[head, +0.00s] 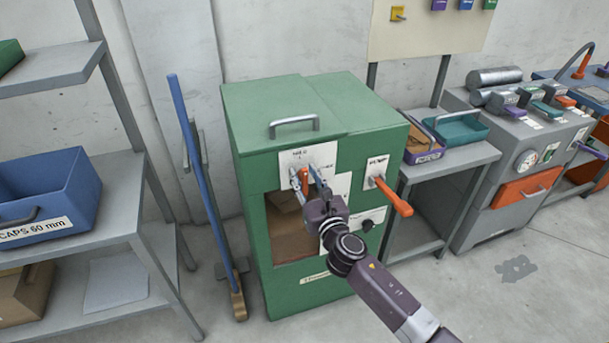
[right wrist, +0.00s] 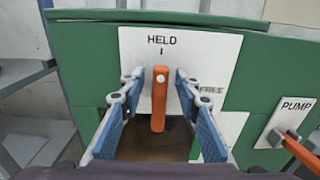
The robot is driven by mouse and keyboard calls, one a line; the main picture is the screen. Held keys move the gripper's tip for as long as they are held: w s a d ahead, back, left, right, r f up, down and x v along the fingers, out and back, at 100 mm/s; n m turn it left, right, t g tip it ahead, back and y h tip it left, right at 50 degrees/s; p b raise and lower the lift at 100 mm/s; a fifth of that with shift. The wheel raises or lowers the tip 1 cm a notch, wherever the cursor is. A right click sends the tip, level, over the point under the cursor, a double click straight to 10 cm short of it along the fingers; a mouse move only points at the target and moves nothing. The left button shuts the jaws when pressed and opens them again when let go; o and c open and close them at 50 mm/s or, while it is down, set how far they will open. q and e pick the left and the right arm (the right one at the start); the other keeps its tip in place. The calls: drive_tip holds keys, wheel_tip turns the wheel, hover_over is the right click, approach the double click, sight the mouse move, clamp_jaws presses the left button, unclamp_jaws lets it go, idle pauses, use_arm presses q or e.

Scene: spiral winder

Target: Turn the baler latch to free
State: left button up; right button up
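The green baler (head: 330,95) stands in the middle of the head view. Its latch (right wrist: 159,98) is a short orange lever hanging straight down from its pivot, in line with the mark under "HELD" on a white plate (right wrist: 215,52). The word "FREE" is lower right of it. My right gripper (head: 309,181) is at the baler front. In the right wrist view its blue-padded fingers stand open, one on each side of the latch, with a gap on both sides. In the head view the gripper partly hides the latch. My left gripper is not in view.
The orange pump lever (head: 394,196) sticks out to the right of the latch. A silver lid handle (head: 294,124) is on top of the baler. A blue-handled tool (head: 192,150) leans at its left. A grey side table (head: 465,157) stands at its right.

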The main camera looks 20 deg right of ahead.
clamp_jaws()
drive_tip(key=shift+m, duration=0.3)
drive_tip(key=m, duration=0.3)
drive_tip(key=shift+d+f+m, duration=0.1)
drive_tip(key=shift+d+m, duration=0.2)
drive_tip(key=shift+d, duration=0.1)
drive_tip(key=m, duration=0.1)
drive_tip(key=m+b, duration=0.1)
drive_tip(key=m, duration=0.1)
drive_tip(key=shift+d+f+m, duration=0.15)
drive_tip(key=shift+d+m, duration=0.15)
drive_tip(key=shift+d, duration=0.05)
drive_tip(key=m, duration=0.3)
drive_tip(key=f+m, duration=0.1)
drive_tip(key=m, duration=0.2)
drive_tip(key=m+b, duration=0.1)
drive_tip(key=m, duration=0.3)
drive_tip(key=shift+d+f, duration=0.35)
drive_tip(key=shift+d, duration=0.05)
